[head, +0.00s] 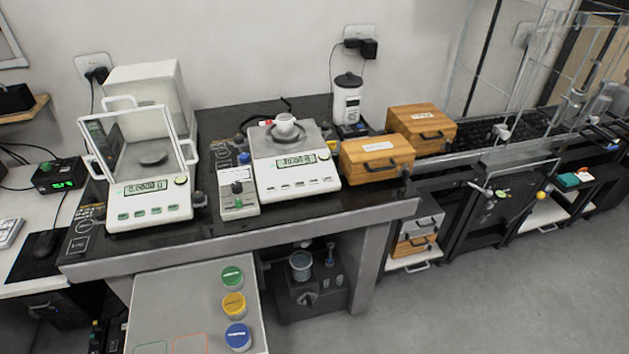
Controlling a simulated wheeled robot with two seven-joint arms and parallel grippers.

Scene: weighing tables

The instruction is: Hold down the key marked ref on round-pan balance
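Two balances stand on the dark stone-topped table. The left balance (150,202) has a small round dark pan (153,158) inside a glass draft shield, a lit display (146,188) and a row of pale green keys (146,212) on its front. The middle balance (296,183) has a wider grey pan with a small white vessel (286,125) on it; its pan outline is hard to judge. It has a display (293,160) and a row of small keys (299,184). The key labels are too small to read, so I cannot tell which is ref. Neither gripper is in view.
A small grey control box (238,192) stands between the balances. A wooden box (376,158) is close to the middle balance's right. A white side surface (185,290) with green, yellow and blue lidded jars sits in front. The floor at right is clear.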

